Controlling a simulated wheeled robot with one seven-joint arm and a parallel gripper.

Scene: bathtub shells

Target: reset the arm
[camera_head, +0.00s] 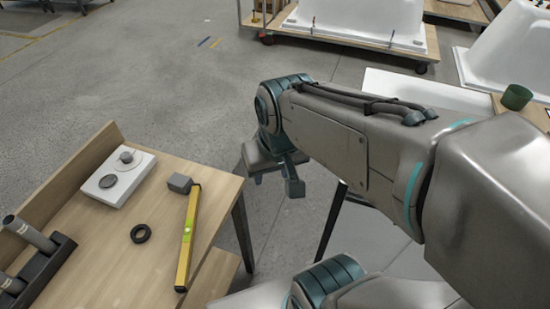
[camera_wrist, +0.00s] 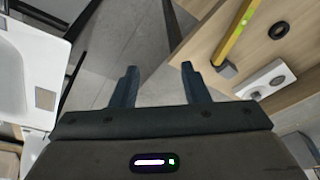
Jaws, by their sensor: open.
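My gripper (camera_head: 277,183) hangs at the end of my arm, to the right of the wooden workbench's edge and above the grey floor. In the wrist view my gripper (camera_wrist: 160,75) shows its two dark fingers spread apart with nothing between them. My arm reaches in from the right side of the head view, bent, with its links covering much of that side.
The wooden workbench (camera_head: 150,255) holds a yellow level (camera_head: 188,235), a grey block (camera_head: 180,183), a black ring (camera_head: 140,233), a white plate (camera_head: 119,178) and a dark rack (camera_head: 40,270). White tub shells (camera_head: 360,18) stand behind. A green cup (camera_head: 516,97) is right.

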